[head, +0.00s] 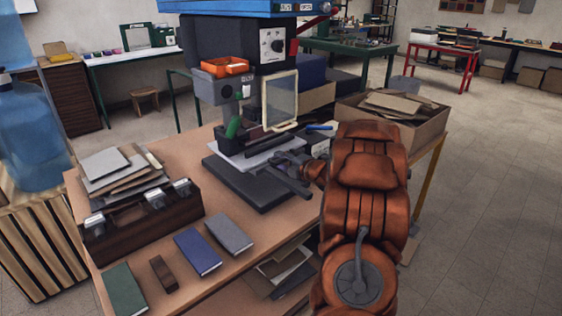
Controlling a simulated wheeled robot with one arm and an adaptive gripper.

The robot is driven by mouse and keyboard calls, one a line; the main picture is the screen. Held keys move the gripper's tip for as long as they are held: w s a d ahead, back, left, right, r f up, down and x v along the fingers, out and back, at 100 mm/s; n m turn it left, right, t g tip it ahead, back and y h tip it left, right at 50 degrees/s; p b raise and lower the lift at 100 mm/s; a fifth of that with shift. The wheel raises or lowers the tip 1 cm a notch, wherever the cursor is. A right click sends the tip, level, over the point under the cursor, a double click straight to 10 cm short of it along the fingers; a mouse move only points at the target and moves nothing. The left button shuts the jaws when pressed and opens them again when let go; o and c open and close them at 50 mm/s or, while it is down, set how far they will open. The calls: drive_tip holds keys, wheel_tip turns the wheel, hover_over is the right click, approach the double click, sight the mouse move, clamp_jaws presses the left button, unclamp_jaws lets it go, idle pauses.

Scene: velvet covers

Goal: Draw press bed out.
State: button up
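The press (285,45) stands on the wooden workbench, with a blue top and a dial on its dark body. Under its head a light grey plate (234,159), which looks like the press bed, lies above a dark slab (243,187) on the bench. I cannot tell exactly where bed and base divide. My gripper (276,172) is at the right front of the light plate, over the dark slab's right side. Its dark fingers overlap the plate's front edge in the picture. Whether they touch or grip anything is unclear, and my arm hides the area to the right.
On the bench (228,273) are a dark wooden rack (140,222), several books, including a blue one (197,252), and a small brown block (164,273). A cardboard box (420,128) stands behind my arm. An orange tray (225,66) and a framed guard (281,101) are on the press.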

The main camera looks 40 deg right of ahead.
drive_tip(key=shift+w+f, duration=0.1)
drive_tip(key=shift+w, duration=0.25)
drive_tip(key=shift+c, duration=0.2)
clamp_jaws()
